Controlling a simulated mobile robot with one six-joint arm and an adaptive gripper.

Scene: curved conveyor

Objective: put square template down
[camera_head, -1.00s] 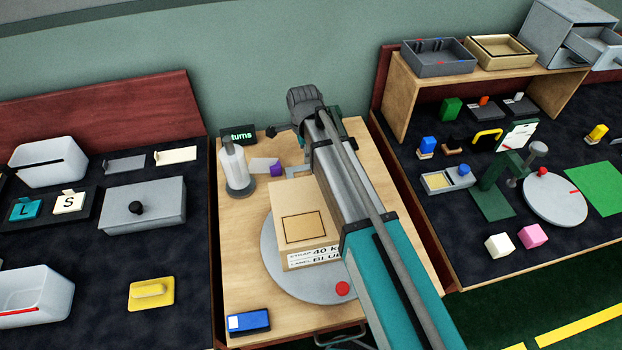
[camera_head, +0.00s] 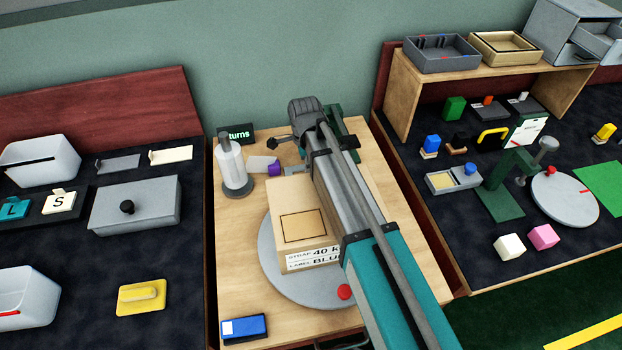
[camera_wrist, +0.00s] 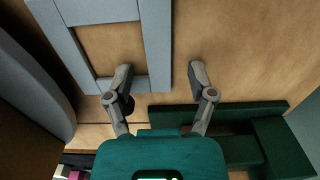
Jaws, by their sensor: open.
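The square template is a grey square frame (camera_wrist: 156,40) lying flat on the wooden tabletop in the wrist view. Its far left part is cut by the picture's edge. My gripper (camera_wrist: 160,72) is open, with one fingertip on each side of the frame's right bar. The left finger overlaps the frame's lower right corner in the picture; I cannot tell whether it touches. In the head view, my arm hides the gripper and most of the template; a small grey piece (camera_head: 297,169) beside the arm may be part of it.
A cardboard box (camera_head: 303,227) sits on a grey turntable (camera_head: 283,283) left of my arm. A white roll on a stand (camera_head: 232,167), a purple-ended item (camera_head: 272,168) and a blue block (camera_head: 244,327) are on the same table. A dark green fixture (camera_wrist: 250,140) is close to the gripper.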

